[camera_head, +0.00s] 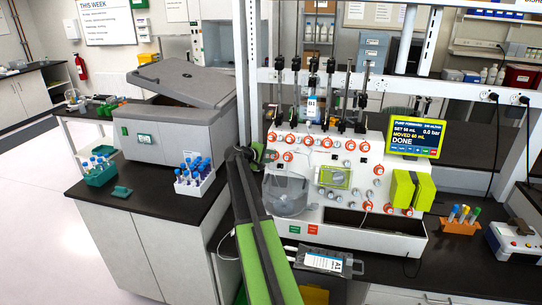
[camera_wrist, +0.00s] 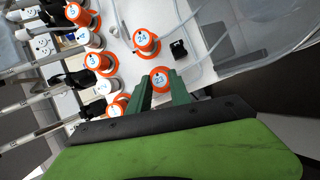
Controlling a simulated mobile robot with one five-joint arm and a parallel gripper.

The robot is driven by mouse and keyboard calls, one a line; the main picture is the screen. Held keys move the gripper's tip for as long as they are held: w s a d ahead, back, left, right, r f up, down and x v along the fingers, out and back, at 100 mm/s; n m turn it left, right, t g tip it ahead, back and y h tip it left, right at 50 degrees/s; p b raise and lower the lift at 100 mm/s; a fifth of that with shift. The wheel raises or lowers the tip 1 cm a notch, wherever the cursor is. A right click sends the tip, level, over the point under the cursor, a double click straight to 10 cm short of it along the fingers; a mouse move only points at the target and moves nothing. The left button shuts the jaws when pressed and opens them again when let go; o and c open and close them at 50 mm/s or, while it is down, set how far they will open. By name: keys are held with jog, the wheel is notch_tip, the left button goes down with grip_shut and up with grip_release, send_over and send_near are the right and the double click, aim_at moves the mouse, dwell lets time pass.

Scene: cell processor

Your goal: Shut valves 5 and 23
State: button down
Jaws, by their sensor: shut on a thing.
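Valve 23 (camera_wrist: 160,78), a white numbered knob with an orange collar, is between the green fingertips of my gripper (camera_wrist: 161,91) in the wrist view. My gripper is shut on its knob. Valve 5 (camera_wrist: 73,12), also white with an orange collar, is at the upper left of that view, apart from my gripper. In the head view, my arm reaches up to the left end of the valve panel (camera_head: 330,218), and the gripper (camera_head: 262,156) is partly hidden there. The valve numbers are too small to read in the head view.
Valve 24 (camera_wrist: 142,38) stands close beside valve 23. A row of other valves, including valve 3 (camera_wrist: 93,61), runs along the left of the wrist view. Clear tubing and a transparent vessel (camera_head: 287,193) are near my gripper. A screen (camera_head: 414,140) reads DONE.

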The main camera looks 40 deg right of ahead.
jog(key=shift+w+a, duration=0.15)
jog(key=shift+w, duration=0.05)
jog(key=c, duration=1.2)
grip_release()
jog(key=shift+s, duration=0.1)
jog(key=p+v, duration=0.7)
jog(key=v, duration=1)
jog(key=shift+s+r, duration=0.1)
jog(key=shift+r, duration=0.1)
